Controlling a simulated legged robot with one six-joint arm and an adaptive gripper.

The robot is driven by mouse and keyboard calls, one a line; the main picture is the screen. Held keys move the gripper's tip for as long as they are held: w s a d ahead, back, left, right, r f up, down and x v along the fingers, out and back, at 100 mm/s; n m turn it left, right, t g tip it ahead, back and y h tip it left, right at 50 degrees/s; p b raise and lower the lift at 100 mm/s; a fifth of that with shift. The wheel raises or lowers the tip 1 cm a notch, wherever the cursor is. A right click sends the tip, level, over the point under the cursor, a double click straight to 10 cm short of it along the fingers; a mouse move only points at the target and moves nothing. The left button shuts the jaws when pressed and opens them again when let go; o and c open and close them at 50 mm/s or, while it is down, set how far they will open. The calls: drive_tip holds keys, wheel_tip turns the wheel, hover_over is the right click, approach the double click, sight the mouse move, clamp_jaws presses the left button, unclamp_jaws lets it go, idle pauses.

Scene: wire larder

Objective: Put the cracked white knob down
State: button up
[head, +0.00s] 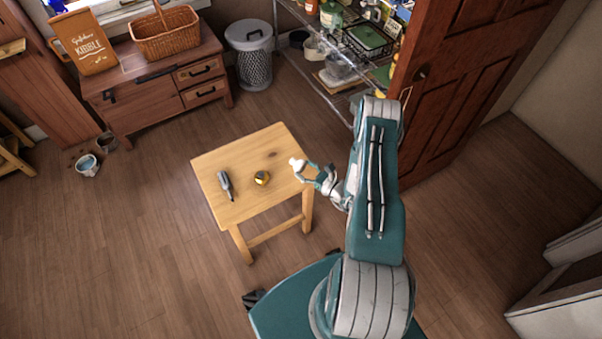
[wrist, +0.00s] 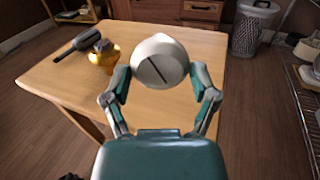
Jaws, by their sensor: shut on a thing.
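The white knob (wrist: 160,60) is held between the two fingers of my gripper (wrist: 162,84), with a dark line across its near face. In the head view the knob (head: 297,164) shows small and pale at the tip of my gripper (head: 308,171), by the right edge of the small wooden table (head: 228,211). In the wrist view the knob overlaps the tabletop (wrist: 200,47). I cannot tell whether it touches the wood.
A brass knob (head: 262,178) and a dark grey tool (head: 226,185) sit on the table, left of my gripper. The tabletop's back and front parts are bare. A wire shelf (head: 312,84) and a brown door (head: 470,75) stand behind and to the right.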

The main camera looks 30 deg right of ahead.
sight(304, 173)
drive_tip(key=w+f, duration=0.1)
drive_tip(key=w+d+f, duration=0.1)
drive_tip(key=shift+f, duration=0.3)
drive_tip(key=shift+w+a+f, duration=0.1)
drive_tip(key=shift+a+f, duration=0.05)
drive_tip(key=shift+f, duration=0.65)
drive_tip(key=shift+w+a+f, duration=0.1)
drive_tip(key=shift+a+f, duration=0.05)
drive_tip(key=shift+f, duration=0.65)
drive_tip(key=shift+d, duration=0.1)
drive_tip(key=o, duration=1.2)
drive_tip(key=shift+d+f, duration=0.1)
drive_tip(key=shift+d, duration=0.05)
